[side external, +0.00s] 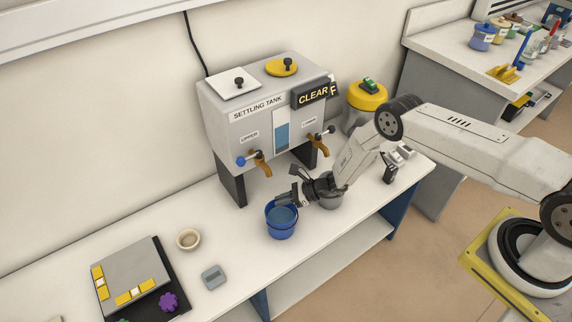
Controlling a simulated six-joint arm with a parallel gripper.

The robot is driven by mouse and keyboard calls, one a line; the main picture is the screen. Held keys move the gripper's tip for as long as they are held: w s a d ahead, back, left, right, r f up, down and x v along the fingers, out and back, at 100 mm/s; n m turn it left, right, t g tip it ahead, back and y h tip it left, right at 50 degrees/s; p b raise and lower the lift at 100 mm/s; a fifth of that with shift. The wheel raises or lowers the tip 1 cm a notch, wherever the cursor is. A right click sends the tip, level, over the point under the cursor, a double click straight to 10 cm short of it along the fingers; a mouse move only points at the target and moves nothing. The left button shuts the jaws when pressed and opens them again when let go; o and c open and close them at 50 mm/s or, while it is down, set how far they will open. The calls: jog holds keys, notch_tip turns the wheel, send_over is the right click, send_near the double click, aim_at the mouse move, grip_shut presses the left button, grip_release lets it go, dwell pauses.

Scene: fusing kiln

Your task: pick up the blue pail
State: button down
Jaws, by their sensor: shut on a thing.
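The blue pail (281,230) is upright at the bench's front edge area, below and in front of the settling tank. A grey-blue surface shows inside it. My gripper (291,199) reaches in from the right and is shut on the pail's rim at its upper right side. The fingertips are small and dark here, so the exact grip is hard to see. I cannot tell whether the pail's base touches the bench.
The settling tank (262,135) stands behind, its taps jutting forward. A beige bowl (188,239), a grey block (214,277) and a grey panel (131,276) lie left. Bare bench lies between pail and bowl.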

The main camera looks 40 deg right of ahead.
jog(key=shift+s, duration=0.1)
dwell(0.4)
jog(key=shift+r, duration=1.25)
jog(key=s+d+r, duration=0.2)
jog(key=s+r, duration=0.8)
jog(key=s, duration=0.3)
jog(key=shift+s+d+r, duration=0.25)
jog(key=shift+s+d, duration=0.05)
jog(key=shift+a, duration=0.1)
jog(key=s+a+m, duration=0.1)
jog(key=s+a, duration=0.3)
jog(key=a, duration=0.4)
jog(key=shift+a+r, duration=0.2)
jog(key=shift+r, duration=0.05)
